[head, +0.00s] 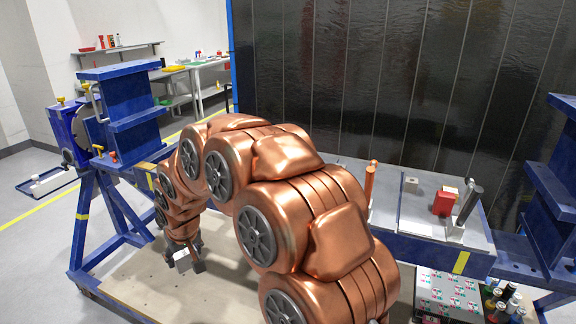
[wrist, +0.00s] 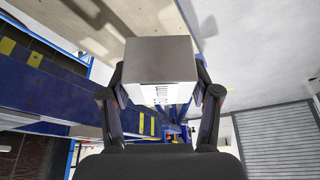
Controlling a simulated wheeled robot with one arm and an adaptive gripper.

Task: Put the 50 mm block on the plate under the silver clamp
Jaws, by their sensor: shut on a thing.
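My gripper (head: 185,264) is low at the left in the head view, shut on a grey metal block (wrist: 160,62). The block also shows in the head view (head: 182,258), above the pale base board and well away from the plates. The silver clamp (head: 469,205) stands tilted at the right end of the right grey plate (head: 420,222). A red block (head: 442,204) stands just left of that clamp. A small grey block (head: 411,185) sits farther back on that plate.
An orange clamp (head: 370,184) stands on the left plate, partly hidden by my arm. Blue jig uprights (head: 131,105) rise at both sides. A dark panel (head: 400,80) closes the back. A box (head: 447,296) and several bottles (head: 504,300) are at the lower right.

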